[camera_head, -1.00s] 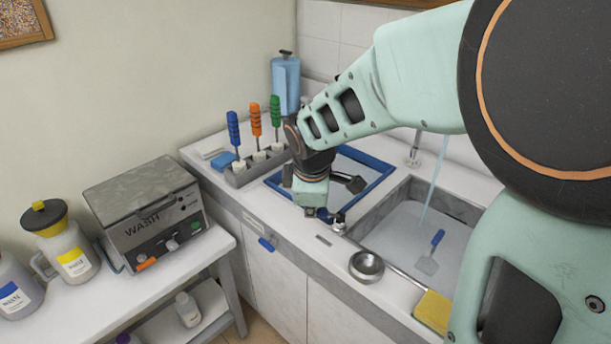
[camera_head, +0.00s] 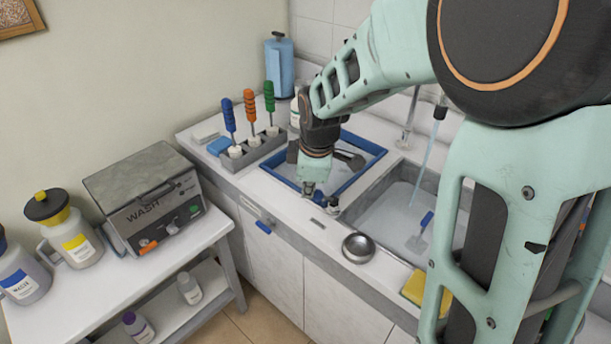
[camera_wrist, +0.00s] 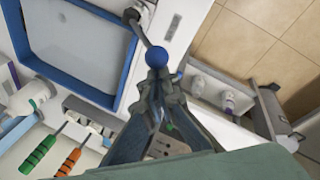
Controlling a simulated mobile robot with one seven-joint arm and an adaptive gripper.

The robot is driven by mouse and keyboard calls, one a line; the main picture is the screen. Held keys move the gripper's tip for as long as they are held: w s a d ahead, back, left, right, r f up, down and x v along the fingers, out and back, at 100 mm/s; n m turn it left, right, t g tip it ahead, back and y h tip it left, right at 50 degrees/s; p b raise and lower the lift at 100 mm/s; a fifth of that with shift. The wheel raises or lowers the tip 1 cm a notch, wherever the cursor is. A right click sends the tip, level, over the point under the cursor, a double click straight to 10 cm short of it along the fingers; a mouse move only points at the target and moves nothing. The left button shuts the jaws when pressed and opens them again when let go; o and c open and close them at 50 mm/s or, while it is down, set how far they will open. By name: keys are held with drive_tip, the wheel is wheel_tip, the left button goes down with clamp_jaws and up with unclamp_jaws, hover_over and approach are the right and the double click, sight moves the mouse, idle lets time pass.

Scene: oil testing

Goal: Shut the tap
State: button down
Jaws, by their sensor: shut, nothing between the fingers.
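A thin stream of water (camera_head: 428,158) runs from the dark spout (camera_head: 440,110) into the sink in the head view. A small metal lever fitting (camera_head: 331,209) stands on the counter edge by the sink. In the wrist view its metal lever (camera_wrist: 138,28) ends in a blue ball knob (camera_wrist: 156,57). My gripper (camera_head: 308,189) points down beside this fitting. In the wrist view my gripper (camera_wrist: 162,80) is shut and empty, its fingertips right at the blue knob. I cannot tell whether they touch it.
A blue-rimmed basin (camera_head: 374,166) lies behind my gripper. A tool rack (camera_head: 257,151) with upright handles stands to its left. A metal bowl (camera_head: 358,247) and a yellow sponge (camera_head: 413,287) sit at the front edge. The sink (camera_head: 380,207) holds a blue-handled spatula (camera_head: 420,232).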

drive_tip(key=w+d+r+g+y+p, duration=0.2)
drive_tip(key=w+d+r+p, duration=0.1)
drive_tip(key=w+d+p, duration=0.1)
drive_tip(key=shift+d, duration=0.15)
idle(0.4)
drive_tip(key=shift+r+p, duration=0.55)
drive_tip(key=shift+r, duration=0.25)
drive_tip(key=shift+w, duration=0.1)
